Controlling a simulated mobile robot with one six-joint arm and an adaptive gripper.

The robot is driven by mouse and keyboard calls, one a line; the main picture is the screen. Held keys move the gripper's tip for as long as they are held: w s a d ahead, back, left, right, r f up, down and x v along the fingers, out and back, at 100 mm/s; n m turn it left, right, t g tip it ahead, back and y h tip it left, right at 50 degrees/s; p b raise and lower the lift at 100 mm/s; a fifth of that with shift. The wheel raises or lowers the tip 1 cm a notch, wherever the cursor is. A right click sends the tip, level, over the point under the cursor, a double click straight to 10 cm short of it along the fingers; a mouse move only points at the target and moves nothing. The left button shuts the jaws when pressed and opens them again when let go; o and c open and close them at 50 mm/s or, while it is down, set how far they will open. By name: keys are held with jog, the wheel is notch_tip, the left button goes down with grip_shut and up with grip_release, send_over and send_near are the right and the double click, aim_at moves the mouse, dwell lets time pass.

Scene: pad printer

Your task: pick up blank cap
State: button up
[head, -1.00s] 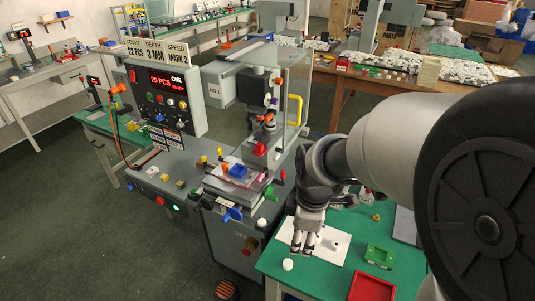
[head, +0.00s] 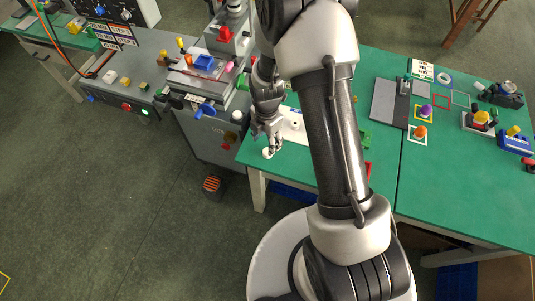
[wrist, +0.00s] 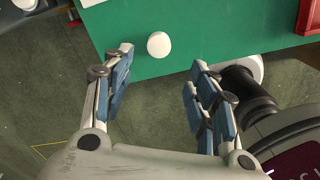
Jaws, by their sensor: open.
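A round white blank cap (head: 267,153) sits on the green table top (head: 355,80) close to its front left edge. In the wrist view the cap (wrist: 159,45) lies just beyond the fingertips, roughly midway between them. My gripper (head: 275,145) is open and empty, pointing down beside the cap in the head view. In the wrist view my gripper (wrist: 160,76) shows its two blue-padded fingers wide apart, with the table edge between them. I cannot tell the exact height of the fingertips above the table.
Another small white piece (head: 296,125) stands on a white sheet (head: 290,112) behind the gripper. A red tray (wrist: 309,17) and a green block (head: 366,139) lie to the right. The grey printer (head: 205,100) stands close on the left. Open floor lies before the table edge.

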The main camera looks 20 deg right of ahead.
jog(key=f+b, duration=0.1)
jog(key=f, duration=0.4)
jog(key=f+b, duration=0.1)
jog(key=f, duration=0.2)
jog(key=shift+w+d+b, duration=0.25)
jog(key=shift+w+b, duration=0.05)
jog(key=shift+r, duration=0.1)
jog(key=shift+c, duration=0.6)
jog(key=c, duration=0.7)
jog(key=shift+r, duration=0.1)
